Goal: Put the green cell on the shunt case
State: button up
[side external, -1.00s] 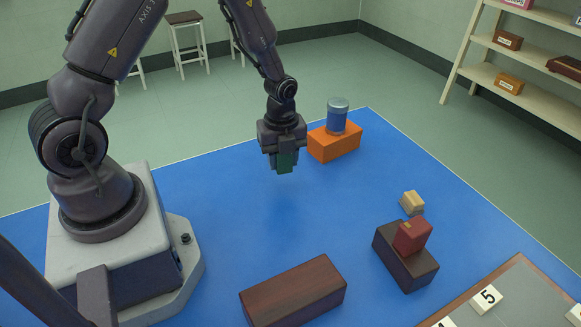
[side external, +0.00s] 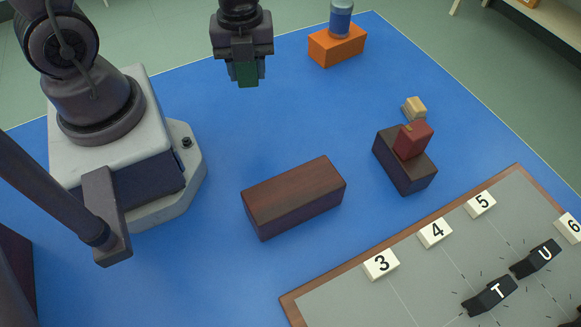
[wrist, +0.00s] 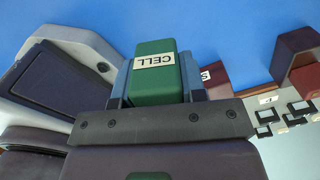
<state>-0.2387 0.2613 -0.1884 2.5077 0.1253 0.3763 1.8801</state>
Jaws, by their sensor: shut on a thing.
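The green cell (side external: 247,77) is held in my gripper (side external: 246,66), above the blue mat in the side view. In the wrist view the cell (wrist: 155,72) sits between the two fingers (wrist: 158,88), and its white label reads CELL. A long brown wooden box (side external: 293,197) stands on the mat, nearer the camera than my gripper, with a clear top. In the wrist view this box (wrist: 217,78) carries a mostly hidden label whose visible letter looks like S. It is probably the shunt case, but I cannot read the full name.
A dark box (side external: 408,174) with a red block (side external: 413,138) on it stands right, beside a small tan block (side external: 415,107). An orange block (side external: 337,47) bears a blue jar (side external: 341,20) at the back. A grey numbered board (side external: 440,262) lies at front right.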

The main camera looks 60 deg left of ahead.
jog(key=d+m, duration=0.5)
jog(key=d, duration=0.6)
jog(key=m, duration=0.4)
send_over(294, 187)
jog(key=shift+d+f, duration=0.1)
jog(key=shift+f, duration=2.75)
jog(key=shift+f, duration=0.15)
jog(key=o, duration=1)
